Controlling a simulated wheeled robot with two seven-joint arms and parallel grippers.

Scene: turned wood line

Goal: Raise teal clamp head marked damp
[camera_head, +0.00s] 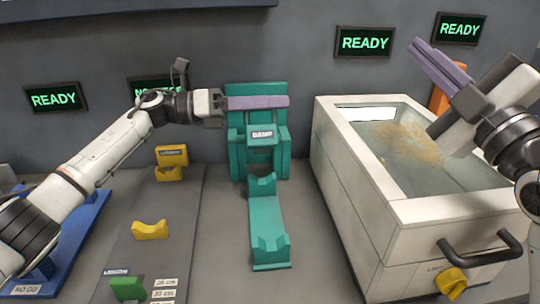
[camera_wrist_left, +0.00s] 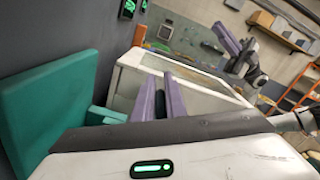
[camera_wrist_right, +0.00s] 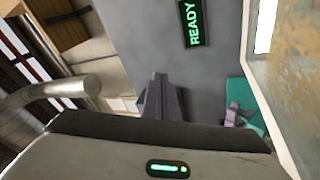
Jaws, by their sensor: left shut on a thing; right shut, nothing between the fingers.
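The teal clamp head (camera_head: 262,146) carries a label reading DAMP and sits in front of a teal upright frame (camera_head: 237,140). My left gripper (camera_head: 286,102) reaches in from the left, its purple fingers level across the frame just above the label. It is shut on the clamp head's upper part, which the fingers mostly hide; the left wrist view shows the fingers (camera_wrist_left: 160,95) with a narrow dark gap. Below the head, a teal cradle (camera_head: 268,218) with two V-shaped rests stands empty. My right gripper (camera_head: 416,46) is shut and empty, raised above the white box.
Yellow rests (camera_head: 150,230) and a green block (camera_head: 127,289) sit on a grey plate to the left.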

